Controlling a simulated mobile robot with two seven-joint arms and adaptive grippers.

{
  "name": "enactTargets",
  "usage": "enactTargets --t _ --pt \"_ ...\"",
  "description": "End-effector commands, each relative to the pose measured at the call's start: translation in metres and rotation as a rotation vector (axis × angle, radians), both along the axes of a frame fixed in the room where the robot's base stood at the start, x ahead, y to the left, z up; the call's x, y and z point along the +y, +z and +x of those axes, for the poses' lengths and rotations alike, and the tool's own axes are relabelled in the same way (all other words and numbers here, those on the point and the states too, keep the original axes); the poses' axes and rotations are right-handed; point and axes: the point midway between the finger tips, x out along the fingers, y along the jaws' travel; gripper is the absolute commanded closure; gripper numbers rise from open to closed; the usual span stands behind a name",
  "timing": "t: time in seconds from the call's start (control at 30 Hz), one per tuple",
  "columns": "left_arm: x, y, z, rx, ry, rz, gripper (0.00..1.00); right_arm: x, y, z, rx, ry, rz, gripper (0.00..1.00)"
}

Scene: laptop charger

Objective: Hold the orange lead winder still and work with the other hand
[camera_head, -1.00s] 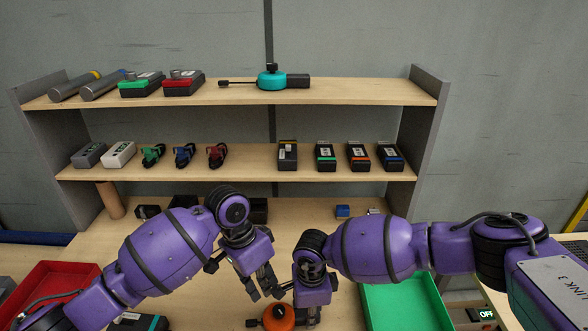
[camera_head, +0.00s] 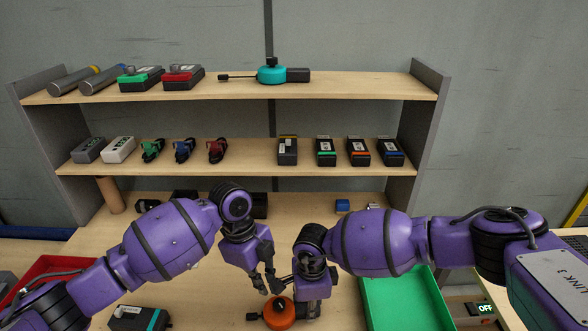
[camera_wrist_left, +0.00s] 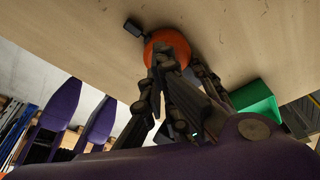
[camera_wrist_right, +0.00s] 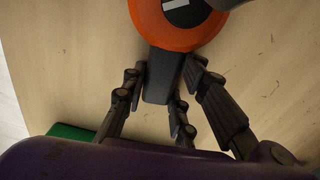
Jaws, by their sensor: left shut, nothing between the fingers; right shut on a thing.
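The orange lead winder (camera_head: 279,315) lies on the table at the bottom middle of the head view. A small black end (camera_head: 252,316) sticks out to its left. My right gripper (camera_head: 308,306) is shut on the winder's dark block, which shows between the fingers in the right wrist view (camera_wrist_right: 160,78). My left gripper (camera_head: 272,287) is shut and empty just above the winder. In the left wrist view its fingertips (camera_wrist_left: 163,62) overlap the orange disc (camera_wrist_left: 170,43); whether they touch it I cannot tell. The winder's top is partly hidden there.
A green tray (camera_head: 408,310) stands to the right and a red tray (camera_head: 42,268) to the left. A dark box with a teal stripe (camera_head: 138,318) lies front left. Behind, a shelf (camera_head: 250,157) holds chargers and boxes, with a teal winder (camera_head: 272,75) on top.

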Motion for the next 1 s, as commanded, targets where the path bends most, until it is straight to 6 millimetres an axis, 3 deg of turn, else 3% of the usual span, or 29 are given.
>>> enactTargets --t 0.2,0.4,1.0 --pt "0.000 -0.029 0.000 0.002 0.003 0.000 1.00 -0.001 -0.001 0.000 0.001 -0.001 -0.001 0.97" --pt "0.000 -0.044 0.000 0.000 0.002 0.000 1.00 0.000 -0.001 -0.001 0.001 0.000 0.000 0.97" --pt "0.000 -0.049 -0.001 0.003 0.002 0.003 1.00 0.000 -0.001 -0.001 0.001 0.000 0.002 0.97"
